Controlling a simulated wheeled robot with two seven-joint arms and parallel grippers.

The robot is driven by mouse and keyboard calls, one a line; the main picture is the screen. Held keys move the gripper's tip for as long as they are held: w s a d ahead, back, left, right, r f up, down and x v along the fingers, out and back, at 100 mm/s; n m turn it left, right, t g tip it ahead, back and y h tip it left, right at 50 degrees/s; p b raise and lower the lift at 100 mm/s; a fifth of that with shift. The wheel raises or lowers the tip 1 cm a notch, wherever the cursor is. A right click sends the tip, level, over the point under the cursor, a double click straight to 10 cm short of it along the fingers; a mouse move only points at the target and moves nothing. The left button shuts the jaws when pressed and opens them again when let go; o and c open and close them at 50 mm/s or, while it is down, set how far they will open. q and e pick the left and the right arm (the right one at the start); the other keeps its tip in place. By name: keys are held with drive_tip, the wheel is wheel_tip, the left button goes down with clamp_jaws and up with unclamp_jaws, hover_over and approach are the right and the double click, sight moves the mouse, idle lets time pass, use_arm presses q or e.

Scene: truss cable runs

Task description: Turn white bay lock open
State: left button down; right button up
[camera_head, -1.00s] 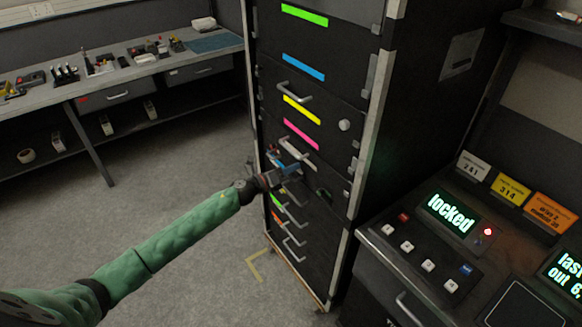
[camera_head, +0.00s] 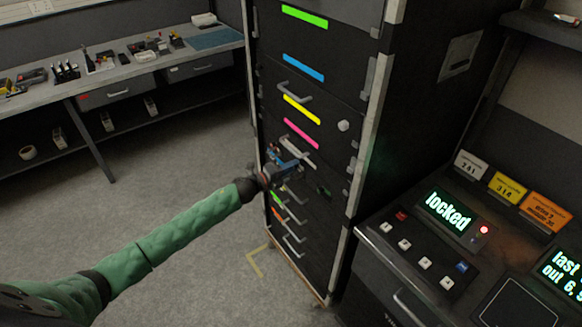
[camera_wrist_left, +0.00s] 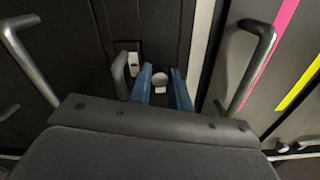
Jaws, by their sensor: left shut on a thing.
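My left gripper (camera_head: 287,160) is at the black cabinet front, just below the pink-striped drawer. In the left wrist view its two blue fingers (camera_wrist_left: 161,88) are shut on a small pale round knob (camera_wrist_left: 161,79), which I take to be the white bay lock. The gripper covers the knob in the head view, and its turn angle is not clear. A grey pull handle (camera_wrist_left: 121,76) stands just left of the fingers in the wrist view. My right gripper is not in view.
The cabinet (camera_head: 330,158) has several drawers with coloured strips and protruding handles close to my gripper. A console (camera_head: 410,262) at the right has a display (camera_head: 448,210) reading "locked" and a red light (camera_head: 484,230). A workbench (camera_head: 125,68) stands at the back left; the floor between is clear.

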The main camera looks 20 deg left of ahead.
use_arm(q)
drive_tip(key=shift+a, duration=0.1)
drive_tip(key=c, duration=1.3)
unclamp_jaws()
